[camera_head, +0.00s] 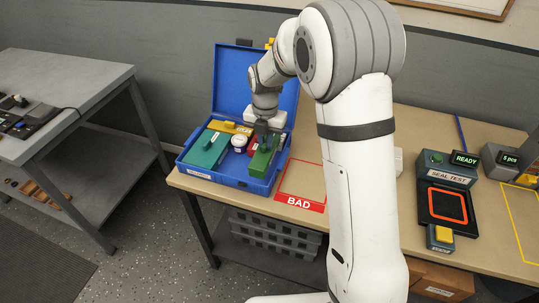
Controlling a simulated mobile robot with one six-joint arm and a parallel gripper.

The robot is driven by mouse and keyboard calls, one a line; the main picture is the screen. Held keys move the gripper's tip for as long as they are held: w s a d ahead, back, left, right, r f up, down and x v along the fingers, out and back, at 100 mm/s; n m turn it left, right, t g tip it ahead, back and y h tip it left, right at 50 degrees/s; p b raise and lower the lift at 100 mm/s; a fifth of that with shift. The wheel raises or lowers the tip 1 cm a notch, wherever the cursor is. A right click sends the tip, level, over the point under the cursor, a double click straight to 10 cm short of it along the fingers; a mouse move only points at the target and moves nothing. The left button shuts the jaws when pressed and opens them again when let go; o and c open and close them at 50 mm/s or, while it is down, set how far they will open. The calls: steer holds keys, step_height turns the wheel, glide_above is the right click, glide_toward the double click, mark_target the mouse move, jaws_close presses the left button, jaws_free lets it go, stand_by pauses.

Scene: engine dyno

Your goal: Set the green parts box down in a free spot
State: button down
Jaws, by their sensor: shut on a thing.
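The green parts box (263,163) is at the right front of an open blue case (226,177). My gripper (262,143) points down from above and is shut on the green box. The fingertips are small and partly hidden. I cannot tell whether the box rests on the case floor or hangs just above it. In the case, a teal box (207,150) lies at the left, a yellow piece (231,127) at the back, and a white round item (239,142) in the middle. A red item (252,149) sits close beside the green box.
The case's raised lid (229,80) stands behind my gripper. A red-framed BAD area (306,181) on the bench, right of the case, looks empty. A SEAL TEST device (444,200) stands farther right. My arm hides the bench's middle. A grey table (55,95) is at left.

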mark_target(267, 155)
step_height(267, 155, down, 2)
steer(key=shift+w+d+f, duration=0.1)
steer(key=shift+d+f, duration=0.05)
steer(key=shift+f, duration=1.95)
steer(key=shift+f, duration=0.15)
steer(key=c, duration=1.5)
jaws_free()
steer(key=shift+o, duration=0.2)
